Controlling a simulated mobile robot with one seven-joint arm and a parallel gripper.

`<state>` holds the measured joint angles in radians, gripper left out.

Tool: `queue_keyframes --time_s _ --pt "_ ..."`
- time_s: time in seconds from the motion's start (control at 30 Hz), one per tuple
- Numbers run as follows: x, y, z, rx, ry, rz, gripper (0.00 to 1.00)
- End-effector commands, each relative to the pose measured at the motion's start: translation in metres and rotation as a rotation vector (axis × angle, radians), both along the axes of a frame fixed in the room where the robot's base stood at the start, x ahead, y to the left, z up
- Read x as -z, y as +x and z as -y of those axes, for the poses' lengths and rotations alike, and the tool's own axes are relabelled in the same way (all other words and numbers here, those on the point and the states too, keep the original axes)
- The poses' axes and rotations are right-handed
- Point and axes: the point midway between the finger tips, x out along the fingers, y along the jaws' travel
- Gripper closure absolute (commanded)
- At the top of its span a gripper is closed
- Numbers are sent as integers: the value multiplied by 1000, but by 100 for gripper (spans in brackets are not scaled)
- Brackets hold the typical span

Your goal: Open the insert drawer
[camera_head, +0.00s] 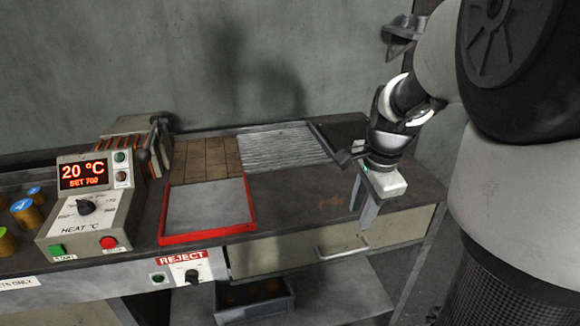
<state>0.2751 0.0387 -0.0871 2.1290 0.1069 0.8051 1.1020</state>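A beige drawer front (283,255) sits under the right part of the dark bench top and looks closed. I see no label naming it as the insert drawer. Its pale bar handle (343,248) is on the front, near the middle. My gripper (360,217) points down above the bench's front edge, above and slightly right of the handle, apart from it. Its two grey fingers look spread with nothing between them. The far finger is partly hidden by the near one and the white gripper body.
A red-framed plate (208,207), brown tiles (205,159) and a ribbed metal plate (283,146) lie on the bench. A heater control box (92,205) stands left. A REJECT switch panel (183,270) is left of the drawer. A dark bin (255,303) sits below.

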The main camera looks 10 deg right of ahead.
Motion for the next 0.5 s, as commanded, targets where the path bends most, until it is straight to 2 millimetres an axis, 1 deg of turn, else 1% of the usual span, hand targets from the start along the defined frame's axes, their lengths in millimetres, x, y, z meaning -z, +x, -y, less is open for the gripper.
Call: queue_keyframes --time_s 0.03,0.1,0.5 --pt "14 1 0 0 2 -4 72" --pt "29 4 -1 -1 2 -5 72" --pt "114 20 -1 -3 0 -3 72"
